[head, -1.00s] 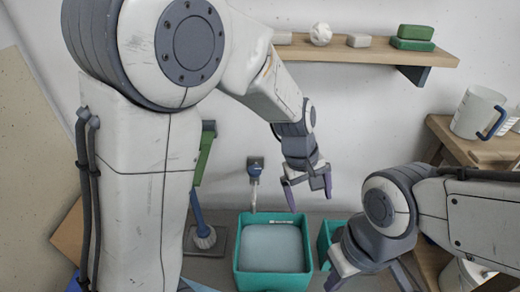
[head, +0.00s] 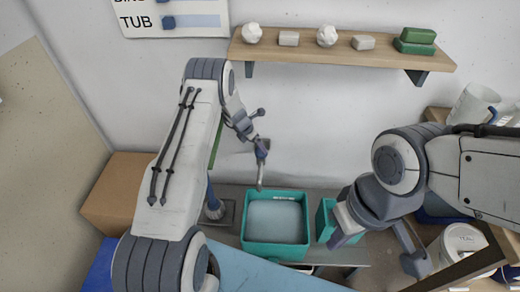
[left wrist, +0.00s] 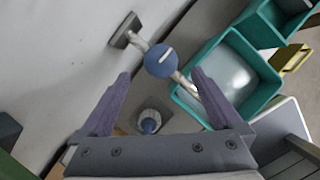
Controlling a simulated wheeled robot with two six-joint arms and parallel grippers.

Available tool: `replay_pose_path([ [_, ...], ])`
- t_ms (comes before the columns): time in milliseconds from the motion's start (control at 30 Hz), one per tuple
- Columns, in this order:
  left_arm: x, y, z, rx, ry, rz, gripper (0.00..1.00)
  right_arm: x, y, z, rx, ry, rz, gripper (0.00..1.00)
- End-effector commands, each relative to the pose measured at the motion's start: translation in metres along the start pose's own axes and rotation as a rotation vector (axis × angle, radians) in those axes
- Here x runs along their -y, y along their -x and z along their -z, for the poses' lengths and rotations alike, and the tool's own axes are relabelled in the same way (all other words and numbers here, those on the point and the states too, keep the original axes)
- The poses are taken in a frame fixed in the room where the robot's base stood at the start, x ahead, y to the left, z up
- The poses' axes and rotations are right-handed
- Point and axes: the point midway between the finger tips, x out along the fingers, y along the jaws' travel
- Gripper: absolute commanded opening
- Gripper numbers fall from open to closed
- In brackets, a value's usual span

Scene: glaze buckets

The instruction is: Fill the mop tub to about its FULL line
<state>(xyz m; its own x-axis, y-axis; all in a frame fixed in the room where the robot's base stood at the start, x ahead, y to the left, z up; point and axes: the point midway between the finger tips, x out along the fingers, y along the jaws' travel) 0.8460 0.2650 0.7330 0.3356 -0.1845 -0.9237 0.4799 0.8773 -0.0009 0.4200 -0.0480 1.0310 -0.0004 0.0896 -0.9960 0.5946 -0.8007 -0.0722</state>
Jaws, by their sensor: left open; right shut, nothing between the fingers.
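The mop tub is a teal square tub (head: 275,251) on the floor by the wall, with pale liquid in it. It also shows in the left wrist view (left wrist: 246,101). A wall tap with a round blue knob (left wrist: 161,60) has a pale spout pointing toward the tub; whether water runs is unclear. My left gripper (head: 260,128) is open and empty, in front of the tap. In the left wrist view its fingers point at the knob, one on each side, apart from it. My right gripper (head: 338,238) is shut and empty, in front of a smaller teal container.
The smaller teal container (head: 324,222) stands right of the tub. A brush in a holder (head: 214,208) stands left of it. A wall shelf (head: 340,52) holds several small items. A white bucket (head: 462,245) and a white pitcher (head: 473,104) are at the right. A cardboard box (head: 112,195) is at the left.

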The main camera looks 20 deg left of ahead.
Motion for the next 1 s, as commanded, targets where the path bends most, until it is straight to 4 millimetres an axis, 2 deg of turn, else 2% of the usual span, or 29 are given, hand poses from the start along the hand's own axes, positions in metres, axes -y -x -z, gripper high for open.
replay_pose_path([
  [100,0.001,-0.024,0.001,-0.002,-0.004,0.001,0.99,0.000,0.002,0.000,0.000,0.000,0.000,0.00],
  [300,0.001,-0.050,0.000,-0.001,-0.004,0.001,0.99,0.000,0.002,0.000,0.000,0.000,0.000,0.00],
  [433,0.001,-0.057,0.000,0.000,-0.005,0.001,0.99,0.000,0.003,0.000,0.000,0.000,0.000,0.00],
  [700,0.001,-0.058,0.000,0.000,-0.004,0.001,0.99,0.000,0.003,0.000,0.000,0.000,0.000,0.00],
  [733,0.001,-0.058,0.000,0.000,-0.004,0.001,0.95,0.000,0.002,0.000,0.000,0.000,0.000,0.00],
  [767,0.001,-0.058,0.000,0.000,-0.004,0.001,0.83,0.000,0.003,0.000,0.000,0.000,0.000,0.00],
  [800,0.001,-0.058,0.000,0.000,-0.005,0.001,0.68,0.000,0.002,0.000,0.000,0.000,0.000,0.00],
  [933,0.001,-0.058,0.000,0.000,-0.005,0.001,0.18,0.000,0.003,0.000,0.000,0.000,0.000,0.00],
  [967,0.001,-0.058,0.000,0.000,-0.005,0.001,0.13,0.000,0.003,0.000,0.000,0.000,0.000,0.00],
  [1000,0.001,-0.058,0.000,0.000,-0.005,0.001,0.13,0.000,0.002,0.000,0.000,0.000,0.000,0.00],
])
